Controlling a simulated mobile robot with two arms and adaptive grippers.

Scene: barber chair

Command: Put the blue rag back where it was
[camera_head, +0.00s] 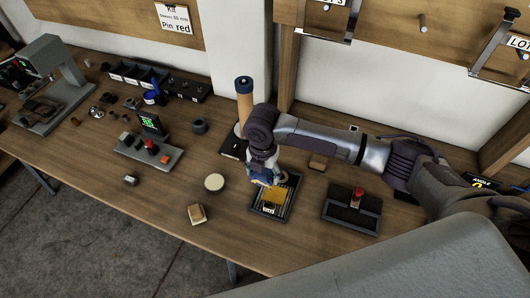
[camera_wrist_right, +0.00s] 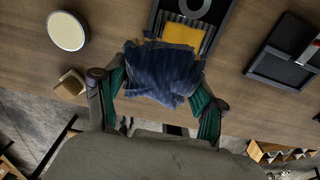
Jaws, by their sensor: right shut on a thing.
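The dark blue rag (camera_wrist_right: 163,74) is pinched between the fingers of my right gripper (camera_head: 262,172). In the wrist view it is crumpled and fills the space between the two green-padded fingers. In the head view only a bit of blue rag (camera_head: 257,178) shows under the gripper. The rag hangs over or at the near edge of a dark tray (camera_head: 287,211); I cannot tell whether it touches. A yellow cloth (camera_head: 275,195) lies in that tray, and it also shows in the wrist view (camera_wrist_right: 184,35). My left gripper is out of view.
A round cream disc (camera_head: 214,182) and a tan block (camera_head: 197,214) stand left of the tray. A black tray (camera_head: 340,214) with a red-topped item (camera_head: 357,197) is to the right. An upright wooden cylinder (camera_head: 244,101) stands behind. The front table strip is mostly clear.

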